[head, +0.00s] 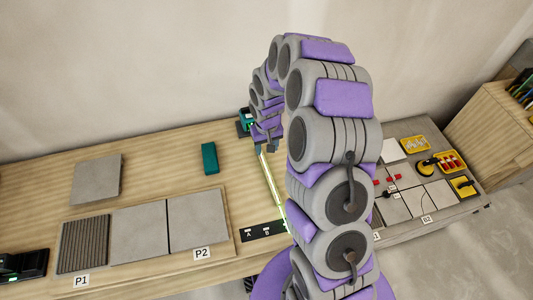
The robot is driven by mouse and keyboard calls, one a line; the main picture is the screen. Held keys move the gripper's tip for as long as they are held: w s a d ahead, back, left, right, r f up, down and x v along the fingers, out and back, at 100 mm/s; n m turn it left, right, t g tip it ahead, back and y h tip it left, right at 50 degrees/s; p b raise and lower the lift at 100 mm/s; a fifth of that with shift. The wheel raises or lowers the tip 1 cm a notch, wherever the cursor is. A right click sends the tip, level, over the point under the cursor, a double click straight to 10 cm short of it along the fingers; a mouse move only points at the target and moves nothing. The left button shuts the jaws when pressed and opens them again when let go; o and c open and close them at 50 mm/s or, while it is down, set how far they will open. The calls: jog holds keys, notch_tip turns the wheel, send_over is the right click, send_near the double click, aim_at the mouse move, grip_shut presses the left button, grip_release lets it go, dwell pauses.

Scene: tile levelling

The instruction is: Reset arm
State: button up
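My arm rises in front of the table and bends over at the top. My gripper (268,146) points down over the back right part of the wooden table. It is small and partly blurred, so whether its fingers are open or shut does not show. Just left of it, at the table's back, is a dark teal device (245,119) with a green glow. A long thin bar (270,182) with a bright green line runs from below my gripper toward the front. My arm hides part of the table to the right.
A board with grey tiles (197,220) and a ribbed tile (84,245) lies in front, labelled P1 and P2. A loose grey tile (97,180) and a teal block (209,158) lie behind. A right-hand bench holds tiles and yellow trays (415,144). A black device (24,265) sits front left.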

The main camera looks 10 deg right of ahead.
jog(key=shift+r, duration=0.85)
jog(key=s+r+b, duration=0.1)
jog(key=s+r, duration=1.5)
jog(key=s+r+g, duration=0.1)
jog(key=s+r, duration=0.1)
jog(key=s, duration=0.7)
jog(key=s+r+b, duration=0.1)
jog(key=s+r, duration=0.1)
jog(key=s, duration=0.8)
jog(key=shift+m+g, duration=0.4)
jog(key=shift+r, duration=0.1)
